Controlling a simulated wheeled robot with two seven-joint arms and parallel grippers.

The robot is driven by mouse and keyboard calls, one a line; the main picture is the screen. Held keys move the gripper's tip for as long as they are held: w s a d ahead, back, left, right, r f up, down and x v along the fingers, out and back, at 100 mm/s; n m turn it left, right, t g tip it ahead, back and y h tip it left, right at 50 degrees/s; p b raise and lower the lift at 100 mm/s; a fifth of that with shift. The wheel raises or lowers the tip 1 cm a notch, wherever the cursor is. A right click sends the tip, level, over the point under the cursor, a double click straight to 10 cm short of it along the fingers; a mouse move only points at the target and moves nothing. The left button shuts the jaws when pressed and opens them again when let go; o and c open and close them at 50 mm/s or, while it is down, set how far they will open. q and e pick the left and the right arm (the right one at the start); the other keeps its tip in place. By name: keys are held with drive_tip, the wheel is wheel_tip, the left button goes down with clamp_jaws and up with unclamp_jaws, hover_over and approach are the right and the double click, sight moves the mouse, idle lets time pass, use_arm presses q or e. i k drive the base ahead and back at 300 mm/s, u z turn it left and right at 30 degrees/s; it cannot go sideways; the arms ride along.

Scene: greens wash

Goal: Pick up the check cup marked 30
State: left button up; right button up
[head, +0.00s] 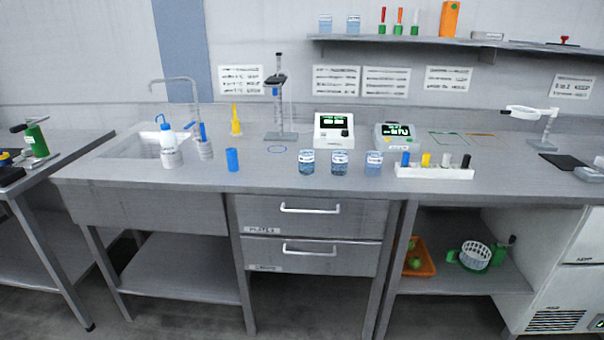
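Three clear check cups stand upright in a row near the front of the steel bench: a left cup (306,162), a middle cup (339,163) and a right cup (373,164). Each has a white label band near its top and bluish contents. The right one looks paler than the other two. The marks on the labels are too small to read, so I cannot tell which is 30. Two similar bluish cups, one left (325,24) and one right (353,25), stand on the wall shelf. Neither of my grippers is in view.
A white rack (434,172) with coloured-capped items stands right of the cups. A white meter (333,130) and a grey meter (394,136) stand behind them. The bench front before the cups is clear.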

sight(306, 157)
drive_tip(key=u, duration=0.6)
drive_tip(key=i, duration=0.65)
drive_tip(key=u, duration=0.4)
drive_tip(key=i, duration=1.1)
drive_tip(key=z, duration=0.55)
